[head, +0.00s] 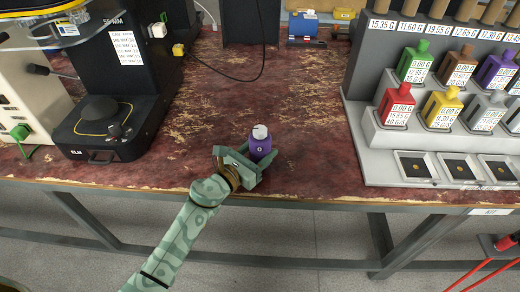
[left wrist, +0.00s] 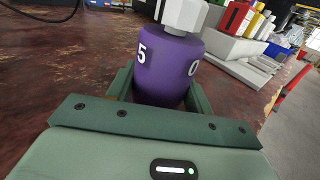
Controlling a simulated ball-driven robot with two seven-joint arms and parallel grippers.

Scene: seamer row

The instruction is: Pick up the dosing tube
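The dosing tube, as I take it, is a purple cylinder (head: 261,147) with a pale grey cap, near the front of the worn red table. It also shows in the left wrist view (left wrist: 165,68), with white digits on its side. My left gripper (head: 256,158) has one finger on each side of its lower part. In the left wrist view the fingers (left wrist: 160,92) lie close against the tube with no clear gap. I cannot tell whether its base touches the table. My right gripper is not in view.
A grey rack (head: 368,150) with coloured bottles and small trays stands at the right. A black machine (head: 110,125) stands at the left. A black cable (head: 262,60) lies towards the back. The table middle (head: 225,95) is clear.

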